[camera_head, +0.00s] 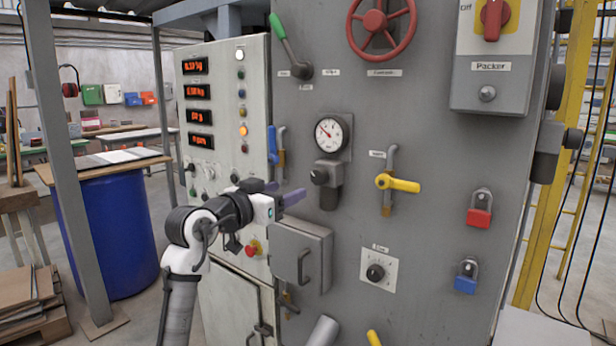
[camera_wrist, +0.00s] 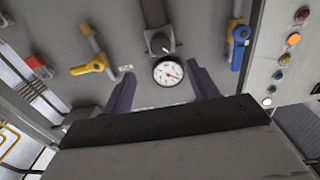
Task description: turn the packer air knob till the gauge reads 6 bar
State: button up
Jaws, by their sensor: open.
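The round white gauge (camera_head: 331,132) is on the grey panel; its red needle points to the upper left, and its numbers are too small to read. Just below it is a black knob (camera_head: 319,176) on a dark regulator body. My gripper (camera_head: 282,192) is open and empty, with its purple fingers to the left of the knob and apart from it. In the wrist view, which looks upside down, the gauge (camera_wrist: 168,72) lies between my fingertips (camera_wrist: 163,77) in the picture, and the knob (camera_wrist: 158,43) is above it.
A yellow-handled valve (camera_head: 398,184) is right of the knob, and a blue-handled valve (camera_head: 273,144) is to the left. A grey box with a handle (camera_head: 300,254) juts out below my gripper. Another black knob on a white plate (camera_head: 375,272) is lower right. A red handwheel (camera_head: 381,22) is above.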

aim_at(316, 179)
jog(key=p+x, duration=0.3)
jog(key=x, duration=0.8)
jog(key=shift+w+d, duration=0.2)
jog(key=shift+w, duration=0.1)
jog(key=c, duration=1)
